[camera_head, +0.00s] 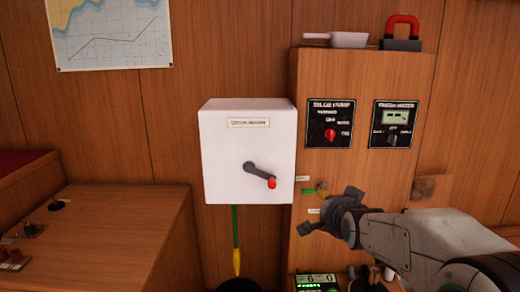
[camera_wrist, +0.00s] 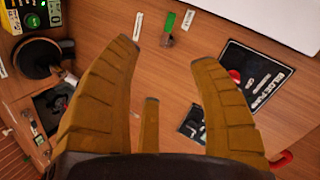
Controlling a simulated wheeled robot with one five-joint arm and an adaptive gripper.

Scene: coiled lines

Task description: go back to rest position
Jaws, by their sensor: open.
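My gripper (camera_head: 328,210) shows in the head view at the end of my grey-white arm, which reaches in from the lower right. It is in front of the wooden cabinet (camera_head: 308,262). In the wrist view my gripper (camera_wrist: 158,48) has its brown fingers spread wide, with nothing between them. Wood panel lies beyond the fingers. A small green piece with a brass part (camera_head: 319,190) is just above the fingers in the head view. I cannot tell how far the fingertips are from the cabinet face.
A white box (camera_head: 230,160) with a red-tipped lever (camera_head: 260,175) hangs left of the cabinet. A bilge pump panel (camera_head: 331,110) and a second panel (camera_head: 392,122) are above my gripper. A green-lit device (camera_head: 316,283) sits below. A wooden counter (camera_head: 110,235) stands at left.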

